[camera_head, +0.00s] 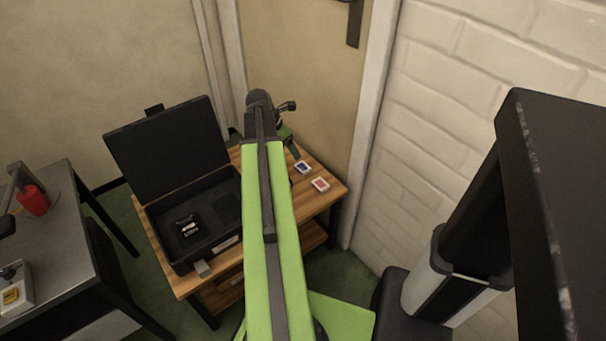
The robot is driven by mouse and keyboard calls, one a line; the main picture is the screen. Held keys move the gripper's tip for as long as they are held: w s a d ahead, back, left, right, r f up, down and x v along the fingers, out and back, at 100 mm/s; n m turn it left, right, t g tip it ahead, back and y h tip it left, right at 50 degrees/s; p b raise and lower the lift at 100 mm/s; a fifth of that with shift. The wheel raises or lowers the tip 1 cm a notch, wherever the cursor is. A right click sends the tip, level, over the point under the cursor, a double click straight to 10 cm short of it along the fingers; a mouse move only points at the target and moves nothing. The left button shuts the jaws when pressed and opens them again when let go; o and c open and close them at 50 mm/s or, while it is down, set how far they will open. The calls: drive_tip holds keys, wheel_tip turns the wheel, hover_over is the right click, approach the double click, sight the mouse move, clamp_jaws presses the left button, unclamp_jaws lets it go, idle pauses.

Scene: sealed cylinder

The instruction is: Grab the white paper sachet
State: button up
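Two small flat white squares lie on the wooden table (331,192), to the right of my arm. One square has a blue mark (303,167), and the other, nearer one has a red mark (320,184). They look like paper sachets, but I cannot tell which is the one named. My green arm reaches forward over the table, and its far end is left of and beyond the squares. My gripper is not clearly seen; its fingers are hidden behind the arm or too small to make out.
An open black case (167,153) with small dark and light items inside stands on the table's left. A grey workbench (62,235) with a red cylinder (33,200) is at left. A brick wall (440,130) closes the right.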

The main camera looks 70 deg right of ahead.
drive_tip(key=b, duration=0.6)
hover_over(300, 168)
drive_tip(key=w+a, duration=0.1)
drive_tip(key=a, duration=0.1)
wheel_tip(300, 168, down, 8)
drive_tip(key=shift+w+a, duration=0.15)
drive_tip(key=shift+f+b, duration=0.2)
drive_tip(key=shift+b, duration=0.2)
drive_tip(key=shift+r, duration=0.1)
drive_tip(key=b+x, duration=0.4)
drive_tip(key=x, duration=0.1)
drive_tip(key=shift+f+b, duration=0.25)
drive_tip(key=shift+b, duration=0.15)
drive_tip(key=shift+r, duration=0.2)
drive_tip(key=c, duration=1.4)
